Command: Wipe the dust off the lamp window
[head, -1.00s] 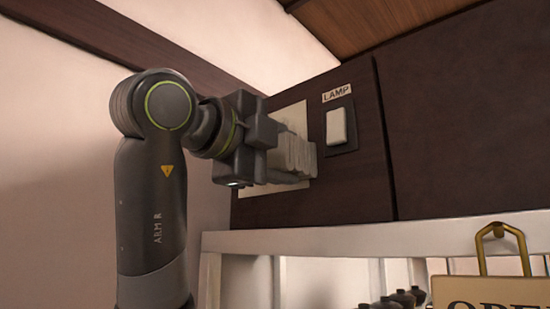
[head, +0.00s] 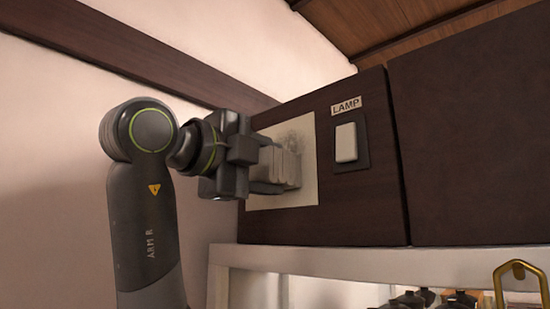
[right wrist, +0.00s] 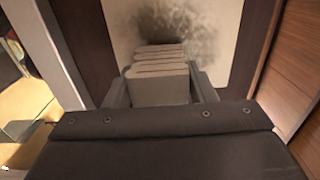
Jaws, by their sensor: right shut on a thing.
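The lamp window (head: 307,190) is a pale square panel on the dark cabinet front, left of the LAMP label and switch. A grey smudge of dust (head: 295,132) shows on its upper part. It also shows as a dark patch (right wrist: 190,38) in the right wrist view. My right gripper (head: 262,170) is shut on a folded light-grey cloth (head: 288,168), held at the window's middle. The cloth (right wrist: 160,82) shows between the two fingers in the right wrist view. I cannot tell whether it touches the panel. My left gripper is not in view.
A white switch (head: 346,142) under the LAMP label (head: 346,106) sits just right of the window. A white shelf frame (head: 320,262) runs below the cabinet, with several dark bottles (head: 410,299) and a brass hook (head: 515,275) at lower right.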

